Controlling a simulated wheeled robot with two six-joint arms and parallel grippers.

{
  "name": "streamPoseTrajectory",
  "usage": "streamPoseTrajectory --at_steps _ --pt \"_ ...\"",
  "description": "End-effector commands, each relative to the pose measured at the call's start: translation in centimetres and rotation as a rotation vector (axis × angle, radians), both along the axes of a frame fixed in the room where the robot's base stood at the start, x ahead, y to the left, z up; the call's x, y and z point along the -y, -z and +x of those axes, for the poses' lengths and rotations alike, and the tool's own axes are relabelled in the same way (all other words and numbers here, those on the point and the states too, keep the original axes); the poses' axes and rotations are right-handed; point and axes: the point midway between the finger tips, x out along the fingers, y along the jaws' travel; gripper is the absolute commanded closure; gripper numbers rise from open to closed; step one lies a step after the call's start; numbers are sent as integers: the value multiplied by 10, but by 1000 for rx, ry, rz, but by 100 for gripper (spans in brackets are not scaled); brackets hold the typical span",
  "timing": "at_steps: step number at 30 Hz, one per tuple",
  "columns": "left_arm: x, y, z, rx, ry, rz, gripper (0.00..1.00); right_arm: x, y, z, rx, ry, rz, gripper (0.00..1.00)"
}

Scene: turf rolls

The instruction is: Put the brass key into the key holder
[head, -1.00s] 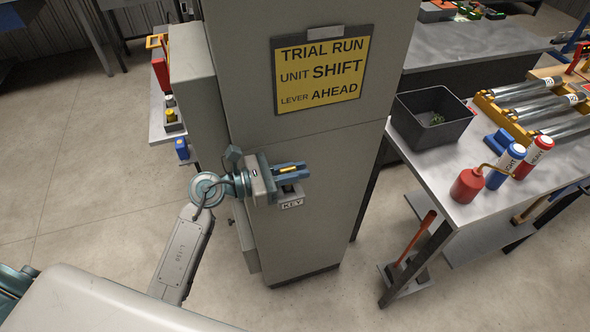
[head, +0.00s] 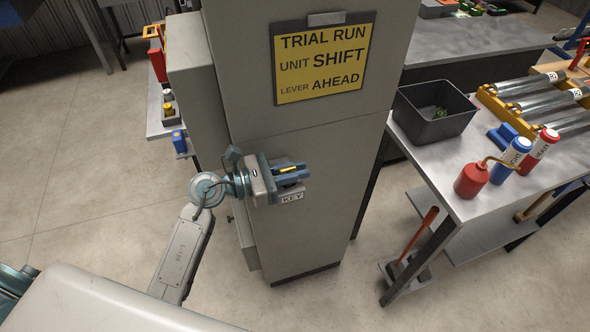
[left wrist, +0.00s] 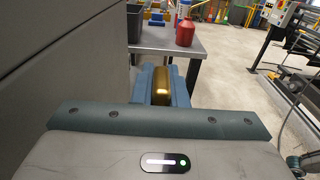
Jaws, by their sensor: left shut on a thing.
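My left gripper (head: 291,173) is shut on the brass key (head: 287,169) in front of the grey cabinet. The key shows as a gold strip between the blue fingers. It also shows in the left wrist view (left wrist: 162,87), between the two fingers. The key holder is a small grey piece with a white KEY label (head: 292,197) on the cabinet face. The gripper is right at the holder and hides most of it. I cannot tell whether the key touches it. My right gripper is not in view.
The grey cabinet (head: 310,235) carries a yellow sign (head: 322,63) above the gripper. To the right, a workbench (head: 450,185) holds a black bin (head: 433,115), a red oil can (head: 471,180), bottles and rollers. Open floor (head: 90,200) lies to the left.

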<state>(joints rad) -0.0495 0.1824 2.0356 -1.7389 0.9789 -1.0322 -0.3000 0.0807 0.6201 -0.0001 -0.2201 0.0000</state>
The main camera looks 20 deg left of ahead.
Motion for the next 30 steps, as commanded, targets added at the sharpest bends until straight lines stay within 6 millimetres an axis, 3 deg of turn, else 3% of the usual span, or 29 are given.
streamPoseTrajectory --at_steps 10,11,14,23,30 --pt "0 9 0 0 0 0 100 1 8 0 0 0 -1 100" --pt "0 8 0 0 0 0 82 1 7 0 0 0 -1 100" --pt "0 8 0 0 0 0 62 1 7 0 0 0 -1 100" --pt "-1 8 0 -1 0 1 62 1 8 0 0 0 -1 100" --pt "-16 11 -10 1 0 6 62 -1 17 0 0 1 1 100"
